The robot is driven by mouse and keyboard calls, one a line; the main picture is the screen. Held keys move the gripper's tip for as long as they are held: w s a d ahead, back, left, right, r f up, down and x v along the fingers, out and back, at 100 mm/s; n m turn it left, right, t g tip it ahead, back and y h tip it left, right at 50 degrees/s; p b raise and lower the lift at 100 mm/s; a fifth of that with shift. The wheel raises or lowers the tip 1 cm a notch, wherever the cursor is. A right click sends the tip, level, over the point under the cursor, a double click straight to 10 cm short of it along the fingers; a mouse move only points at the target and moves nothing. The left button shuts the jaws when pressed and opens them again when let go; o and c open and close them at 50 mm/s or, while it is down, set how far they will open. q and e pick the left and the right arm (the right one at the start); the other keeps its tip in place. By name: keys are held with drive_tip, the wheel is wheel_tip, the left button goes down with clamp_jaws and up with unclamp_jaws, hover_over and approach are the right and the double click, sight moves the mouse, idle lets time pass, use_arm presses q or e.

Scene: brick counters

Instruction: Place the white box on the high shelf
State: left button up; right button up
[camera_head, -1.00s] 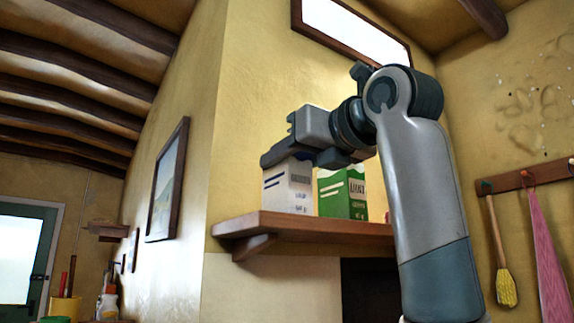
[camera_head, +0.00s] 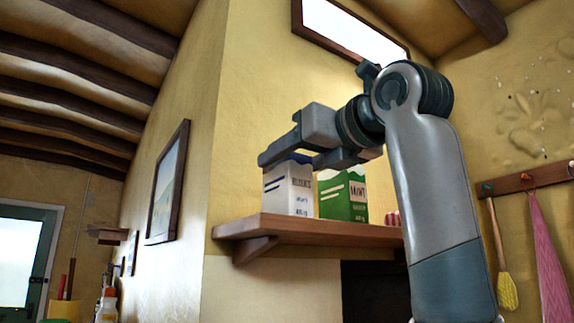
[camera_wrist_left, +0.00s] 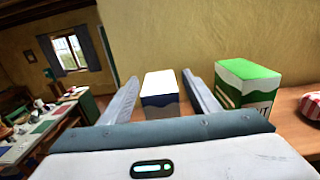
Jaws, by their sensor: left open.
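The white box (camera_head: 289,193) with a blue top edge stands upright on the wooden wall shelf (camera_head: 310,229), near its left end. It also shows in the left wrist view (camera_wrist_left: 160,92), between the two spread fingers. My left gripper (camera_head: 290,160) is open at the height of the box's top, one finger on each side. A gap shows beside the box on both sides in the wrist view. The fingers hide part of the box's upper edge in the head view. My right gripper is not in view.
A green and white carton (camera_head: 343,196) stands right of the white box, close to my gripper's right finger (camera_wrist_left: 205,100). A red-striped item (camera_head: 393,218) is farther right on the shelf. The wall is close behind. A framed window (camera_head: 352,25) is above.

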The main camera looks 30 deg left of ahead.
use_arm(q)
drive_tip(key=b+v, duration=0.1)
drive_tip(key=v, duration=1)
drive_tip(key=shift+b, duration=0.4)
use_arm(e)
drive_tip(key=shift+s+d+f+g+h, duration=0.15)
drive_tip(key=shift+s+d+f+g, duration=0.2)
drive_tip(key=shift+s+d, duration=0.15)
drive_tip(key=shift+s+d+f+g+h, duration=0.15)
drive_tip(key=shift+s+d+f+g, duration=0.2)
drive_tip(key=shift+d, duration=0.2)
drive_tip(key=shift+s+d, duration=0.1)
drive_tip(key=shift+d, duration=0.05)
